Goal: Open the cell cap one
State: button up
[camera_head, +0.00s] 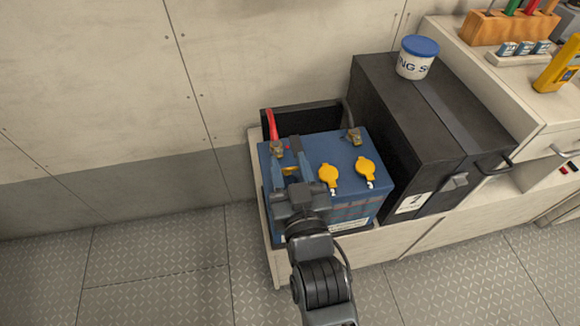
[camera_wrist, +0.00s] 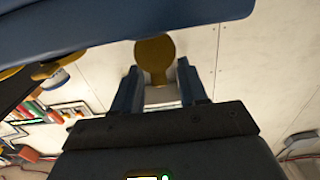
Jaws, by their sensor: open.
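The blue battery (camera_head: 345,148) sits in an open tray and has yellow cell caps on top. The leftmost cap (camera_head: 290,170) is partly hidden by my gripper (camera_head: 287,158). In the wrist view this cap (camera_wrist: 153,52) shows as a round disc with a narrower tab, between and just beyond the fingertips of my gripper (camera_wrist: 157,75). The fingers are open, one on each side of the tab, with a visible gap; contact cannot be made out. The middle cap (camera_head: 329,176) and right cap (camera_head: 365,169) lie clear of my gripper. No cap number is readable.
A red cable (camera_head: 272,124) rises at the battery's back left, near a terminal (camera_head: 277,148). Another terminal (camera_head: 354,136) is at the back right. A tall black box (camera_head: 420,130) stands close on the right, with a blue-lidded tub (camera_head: 417,58) on it. The floor at left is clear.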

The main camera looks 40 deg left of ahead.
jog(key=c, duration=0.8)
jog(key=shift+f, duration=0.1)
